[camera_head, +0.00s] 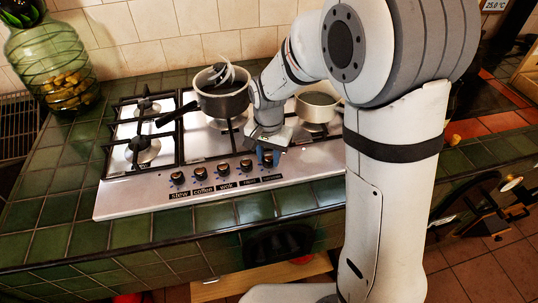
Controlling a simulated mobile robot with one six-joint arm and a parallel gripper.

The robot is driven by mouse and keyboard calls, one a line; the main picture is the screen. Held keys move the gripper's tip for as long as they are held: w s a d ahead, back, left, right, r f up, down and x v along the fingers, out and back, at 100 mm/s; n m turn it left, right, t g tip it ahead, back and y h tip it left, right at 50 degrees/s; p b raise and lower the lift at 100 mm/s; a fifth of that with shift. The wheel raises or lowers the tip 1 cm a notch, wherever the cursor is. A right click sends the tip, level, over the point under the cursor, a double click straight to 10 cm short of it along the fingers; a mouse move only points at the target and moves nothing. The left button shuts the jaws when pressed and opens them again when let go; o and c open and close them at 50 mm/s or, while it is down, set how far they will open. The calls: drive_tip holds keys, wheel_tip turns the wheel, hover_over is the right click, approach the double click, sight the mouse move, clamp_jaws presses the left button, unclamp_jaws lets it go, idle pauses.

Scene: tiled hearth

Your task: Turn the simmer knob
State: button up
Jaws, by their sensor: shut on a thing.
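The hob (130,200) is a steel panel with a row of dark knobs along its front edge, each above a black label. The left three labels seem to read stew, coffee and wok; the two at the right are too small to read. My gripper (265,157) points down at the right end of the row, its jaws shut on the rightmost knob (268,162), which they largely hide. I cannot make out which label is simmer or how far this knob is turned. The neighbouring knob (246,165) is just left of my gripper, apart from it.
A dark saucepan (222,100) stands on a back burner, its handle sticking out left. A light pot (318,107) stands behind my wrist at the right. A green glass jar (52,65) is at the back left. The green-tiled counter in front is clear.

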sight(269, 157)
drive_tip(key=shift+w+r+m, duration=0.1)
drive_tip(key=shift+w+m, duration=0.05)
drive_tip(key=shift+m, duration=0.15)
idle(0.4)
drive_tip(key=o, duration=1)
wheel_tip(269, 157, up, 7)
drive_tip(key=shift+f, duration=0.2)
drive_tip(key=shift+r, duration=0.55)
